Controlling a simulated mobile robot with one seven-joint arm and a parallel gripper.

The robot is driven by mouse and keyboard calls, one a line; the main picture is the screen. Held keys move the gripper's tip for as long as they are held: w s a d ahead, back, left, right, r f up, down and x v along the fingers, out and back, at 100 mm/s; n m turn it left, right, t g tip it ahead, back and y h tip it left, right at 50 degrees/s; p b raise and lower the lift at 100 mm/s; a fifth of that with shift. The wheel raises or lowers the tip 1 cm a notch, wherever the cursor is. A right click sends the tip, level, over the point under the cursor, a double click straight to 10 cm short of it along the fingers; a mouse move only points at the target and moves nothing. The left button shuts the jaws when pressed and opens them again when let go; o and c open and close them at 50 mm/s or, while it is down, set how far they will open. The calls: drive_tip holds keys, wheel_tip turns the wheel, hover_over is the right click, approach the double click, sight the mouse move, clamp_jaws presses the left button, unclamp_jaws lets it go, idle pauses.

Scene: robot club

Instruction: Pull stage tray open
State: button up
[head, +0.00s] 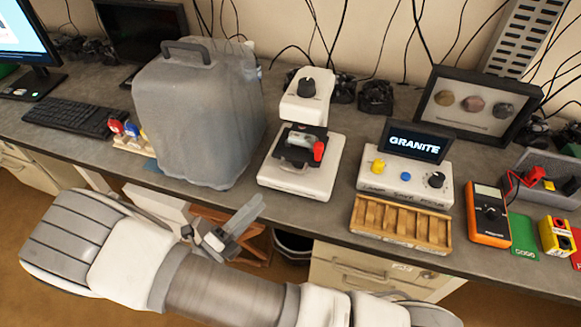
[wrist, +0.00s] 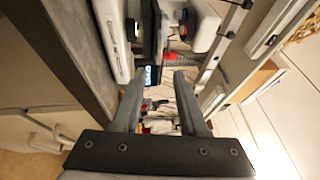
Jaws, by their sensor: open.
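A white stage instrument (head: 325,183) stands on the bench in the middle of the head view. It has a black stage (head: 292,143) with a clear piece on it and a red knob (head: 319,151) at its right side. I cannot tell clearly which part is the stage tray or how far it is out. My gripper (head: 245,215) is off the bench's front edge, left of and nearer than the instrument, touching nothing that I can see. In the wrist view my gripper (wrist: 159,75) has its two fingers apart with nothing held between them.
A large grey jerrycan (head: 195,115) stands just left of the instrument. To the right are a control box with a GRANITE screen (head: 415,143), a wooden slotted rack (head: 402,224) and an orange multimeter (head: 488,213). Drawers (head: 370,275) lie below the bench edge.

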sight(290, 169)
drive_tip(key=p+x, duration=0.1)
drive_tip(key=x, duration=1.1)
drive_tip(key=shift+w+d+p, duration=0.25)
drive_tip(key=shift+w+p, duration=0.05)
drive_tip(key=c, duration=0.7)
drive_tip(key=shift+r, duration=0.1)
clamp_jaws()
